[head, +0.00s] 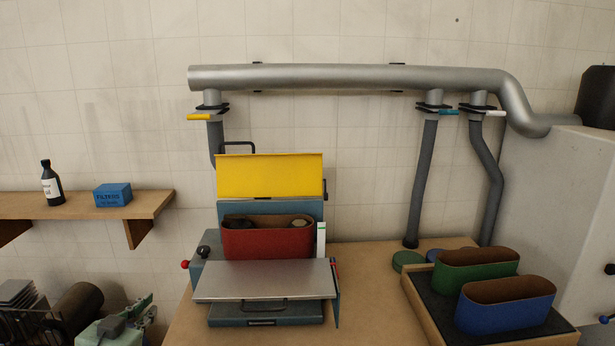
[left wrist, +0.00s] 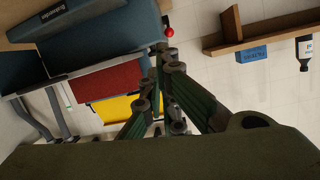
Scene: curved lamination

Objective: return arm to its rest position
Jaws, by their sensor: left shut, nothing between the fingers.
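My left gripper (head: 149,304) is low at the left in the head view, left of the belt sander and below the wall shelf. In the left wrist view my left gripper (left wrist: 160,52) points up the picture, its green fingers drawn together with nothing between them. The sander (head: 265,265) has a raised yellow cover (head: 270,176), a red belt (head: 268,242) and a grey metal table; it also shows at the upper left of the left wrist view (left wrist: 100,48). The gripper appears apart from it. My right gripper is in neither view.
A wooden shelf (head: 90,206) holds a dark bottle (head: 51,184) and a blue box (head: 113,195). A dark cylinder (head: 78,303) and a wire basket (head: 22,322) are at lower left. A tray (head: 425,310) at right holds green and blue belts. Grey duct pipes (head: 340,77) run along the wall.

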